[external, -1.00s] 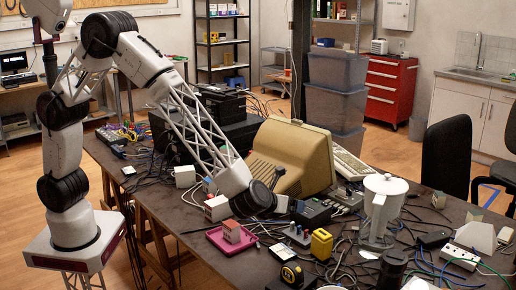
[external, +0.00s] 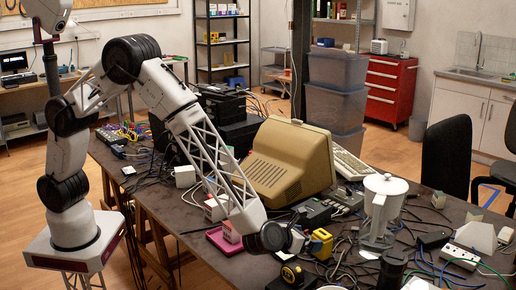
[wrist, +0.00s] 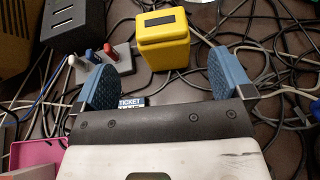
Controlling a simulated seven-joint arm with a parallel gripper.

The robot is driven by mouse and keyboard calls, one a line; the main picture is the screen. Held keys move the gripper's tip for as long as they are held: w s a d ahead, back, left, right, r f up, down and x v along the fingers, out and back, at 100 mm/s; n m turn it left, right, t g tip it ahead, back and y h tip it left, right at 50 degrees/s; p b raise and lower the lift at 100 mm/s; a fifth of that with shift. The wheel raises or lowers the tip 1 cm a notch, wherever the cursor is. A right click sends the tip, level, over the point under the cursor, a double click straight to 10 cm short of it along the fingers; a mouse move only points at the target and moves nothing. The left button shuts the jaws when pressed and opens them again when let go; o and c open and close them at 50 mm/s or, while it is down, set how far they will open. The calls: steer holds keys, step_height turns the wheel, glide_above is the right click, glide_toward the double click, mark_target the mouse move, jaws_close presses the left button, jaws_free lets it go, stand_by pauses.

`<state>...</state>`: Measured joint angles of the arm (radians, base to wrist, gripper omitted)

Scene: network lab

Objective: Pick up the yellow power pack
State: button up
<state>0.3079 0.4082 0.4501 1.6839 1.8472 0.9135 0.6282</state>
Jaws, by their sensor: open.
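The yellow power pack (wrist: 165,42) is a boxy yellow block with a dark patch on top. It stands upright among cables, just beyond and between my fingertips in the wrist view. In the external view the power pack (external: 321,243) is right beside the end of my arm. My gripper (wrist: 168,80) has two blue-padded fingers spread wide, with nothing between them. It also shows in the external view (external: 302,240), tilted low over the table and to the left of the pack.
A grey block with red and blue knobs (wrist: 108,60) sits close to the left finger. A dark socketed box (wrist: 75,20) lies behind it. A pink tray (wrist: 35,155) is at lower left. A tape measure (external: 291,273) lies in front. Loose cables cover the right side.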

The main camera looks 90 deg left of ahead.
mark_target(318, 237)
steer(key=shift+x, duration=1.15)
steer(key=shift+w, duration=0.1)
steer(key=shift+x, duration=2.55)
steer(key=shift+w+d+r, duration=0.1)
steer(key=c, duration=1.2)
steer(key=shift+c, duration=0.2)
steer(key=shift+r, duration=0.2)
